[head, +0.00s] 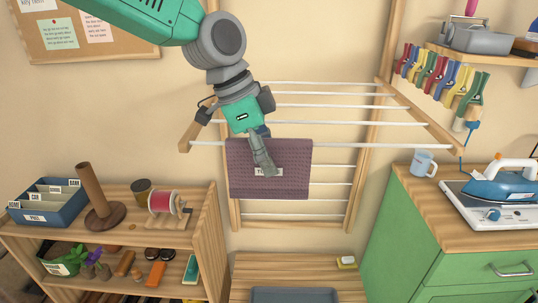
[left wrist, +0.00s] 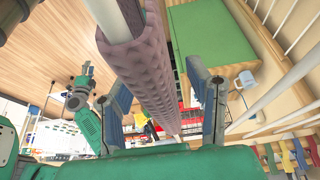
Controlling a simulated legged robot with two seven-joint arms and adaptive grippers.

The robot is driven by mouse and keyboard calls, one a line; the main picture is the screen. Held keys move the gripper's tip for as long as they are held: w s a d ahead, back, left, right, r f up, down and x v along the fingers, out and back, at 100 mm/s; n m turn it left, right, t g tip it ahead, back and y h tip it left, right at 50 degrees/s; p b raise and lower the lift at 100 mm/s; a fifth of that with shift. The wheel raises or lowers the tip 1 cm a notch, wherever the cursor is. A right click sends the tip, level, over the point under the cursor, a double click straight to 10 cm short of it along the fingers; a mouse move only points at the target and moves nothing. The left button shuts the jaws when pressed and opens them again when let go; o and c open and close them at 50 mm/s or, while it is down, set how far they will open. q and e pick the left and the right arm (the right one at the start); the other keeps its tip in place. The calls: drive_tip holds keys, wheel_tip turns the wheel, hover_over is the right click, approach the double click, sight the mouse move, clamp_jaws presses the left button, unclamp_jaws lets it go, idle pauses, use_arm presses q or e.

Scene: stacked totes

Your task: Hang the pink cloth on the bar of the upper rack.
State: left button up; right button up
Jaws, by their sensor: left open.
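The pink cloth (head: 290,185), a dull mauve knit with a pale label, is draped over the front bar (head: 370,145) of the upper rack, near its left end. Its front part hangs down flat. My left gripper (head: 265,168) is at the front of the cloth and overlaps its middle. In the left wrist view the cloth (left wrist: 150,75) wraps the bar (left wrist: 107,15) and runs between the two spread fingers of my left gripper (left wrist: 163,95). Part of my right arm (left wrist: 85,115) shows at the left there; its jaws are too small to read.
The rack's wooden side arm (head: 420,118) and other white bars lie behind and right. Coloured clips (head: 435,75) hang at the upper right. A mug (head: 423,163) and an iron (head: 498,185) stand on the green cabinet (head: 420,245). A wooden shelf (head: 205,215) stands left.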

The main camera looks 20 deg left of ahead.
use_arm(q)
drive_tip(key=v, duration=1.1)
drive_tip(key=shift+a+r, duration=0.3)
drive_tip(key=shift+r, duration=0.05)
use_arm(e)
drive_tip(key=shift+s, duration=0.1)
